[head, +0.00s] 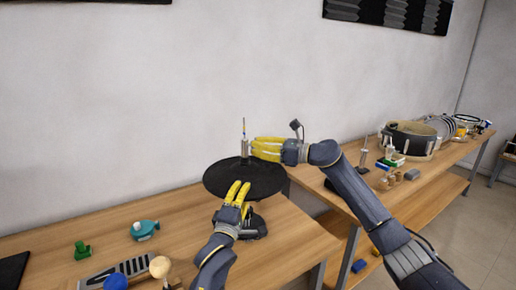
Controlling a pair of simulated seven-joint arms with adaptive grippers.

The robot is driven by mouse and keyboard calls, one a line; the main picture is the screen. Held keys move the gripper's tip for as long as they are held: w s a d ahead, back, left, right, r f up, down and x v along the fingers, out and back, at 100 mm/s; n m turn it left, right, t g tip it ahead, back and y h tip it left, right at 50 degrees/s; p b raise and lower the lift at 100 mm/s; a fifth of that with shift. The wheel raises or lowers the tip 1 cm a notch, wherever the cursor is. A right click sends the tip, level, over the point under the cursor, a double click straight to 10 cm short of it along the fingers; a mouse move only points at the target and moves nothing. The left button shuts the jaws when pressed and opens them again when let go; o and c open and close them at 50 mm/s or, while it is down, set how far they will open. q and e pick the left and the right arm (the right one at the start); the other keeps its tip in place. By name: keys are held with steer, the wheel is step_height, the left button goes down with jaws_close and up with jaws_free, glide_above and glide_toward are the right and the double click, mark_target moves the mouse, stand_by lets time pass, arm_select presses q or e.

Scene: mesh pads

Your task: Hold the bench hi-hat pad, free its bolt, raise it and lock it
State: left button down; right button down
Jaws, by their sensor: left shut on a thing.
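The black round hi-hat pad (217,177) sits level over the near bench, towards its back right. A thin metal rod with a silver bolt piece (244,145) stands up from its middle. My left gripper (240,184) comes from the front and is shut on the pad's near edge; its yellow fingers overlap the pad. My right gripper (254,147) comes from the right, with its yellow fingers pointing left right beside the bolt piece, above the pad. Whether the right fingers touch the bolt, or how far they are apart, I cannot tell.
A teal item (145,229), a green item (82,250) and round-headed beaters lie at the front left. A second bench at the right holds a drum (410,140), another stand (364,157) and small parts.

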stand_by(0.3)
steer(key=n, duration=0.7)
steer(key=shift+n, duration=0.3)
steer(key=n, duration=0.4)
arm_select(q)
steer(key=shift+r, duration=0.1)
arm_select(e)
steer(key=n, duration=0.4)
steer(key=shift+n, duration=0.3)
steer(key=c, duration=1.5)
jaws_free()
steer(key=shift+c, duration=0.2)
